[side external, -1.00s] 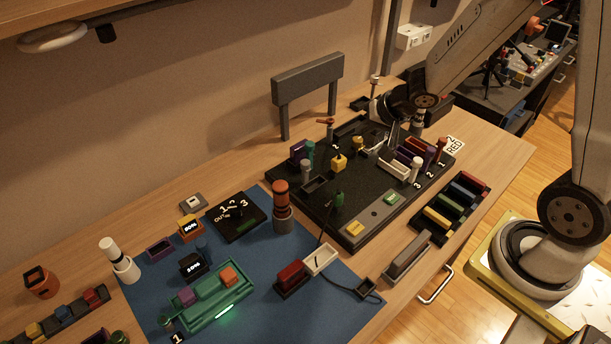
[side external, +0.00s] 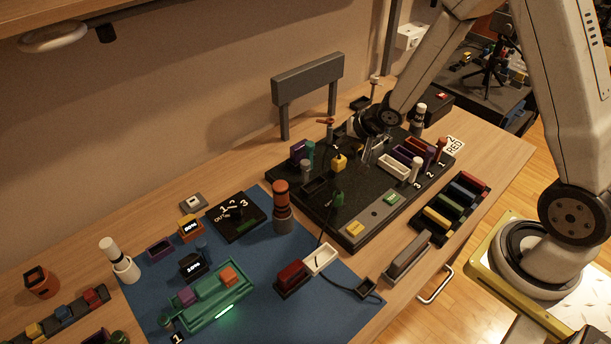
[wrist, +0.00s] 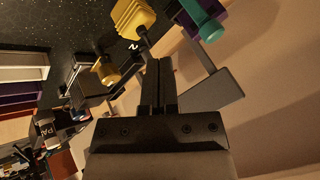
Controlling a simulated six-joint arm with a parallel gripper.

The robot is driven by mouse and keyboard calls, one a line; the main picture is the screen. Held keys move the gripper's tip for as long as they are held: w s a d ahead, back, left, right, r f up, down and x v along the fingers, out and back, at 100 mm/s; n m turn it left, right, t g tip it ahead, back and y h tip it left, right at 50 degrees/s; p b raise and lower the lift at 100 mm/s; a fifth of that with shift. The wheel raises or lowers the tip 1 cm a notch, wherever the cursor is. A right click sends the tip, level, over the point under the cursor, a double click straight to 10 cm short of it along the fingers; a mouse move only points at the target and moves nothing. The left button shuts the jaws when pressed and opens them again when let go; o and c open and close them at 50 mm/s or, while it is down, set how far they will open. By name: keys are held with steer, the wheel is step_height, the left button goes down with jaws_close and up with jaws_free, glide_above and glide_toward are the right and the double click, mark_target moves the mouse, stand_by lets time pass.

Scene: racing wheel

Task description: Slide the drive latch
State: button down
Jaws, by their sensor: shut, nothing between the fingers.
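A black panel (side external: 285,176) carries several coloured parts, and I cannot tell for certain which one is the drive latch. My gripper (side external: 368,158) is over the rear middle of the panel with its fingers together and empty. In the wrist view my gripper (wrist: 158,66) shows two dark fingers side by side. A ribbed yellow block (wrist: 134,17) lies just beyond the fingertips on a dark stem. A yellow knob (wrist: 104,71) is to their left. I cannot tell whether the fingers touch anything. In the side view a yellow block (side external: 339,162) stands left of my gripper.
Purple and teal parts (wrist: 207,22) stand close to the fingers, right of them in the wrist view. White and purple slotted trays (side external: 392,168) are right of my gripper. A grey stand (side external: 307,82) rises behind the panel. A green tray (side external: 215,298) lies on the blue mat.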

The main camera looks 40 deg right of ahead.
mark_target(309, 156)
steer(key=shift+x, duration=0.95)
steer(key=shift+w+a+r, duration=0.1)
steer(key=shift+w+a, duration=1.25)
steer(key=shift+a, duration=0.1)
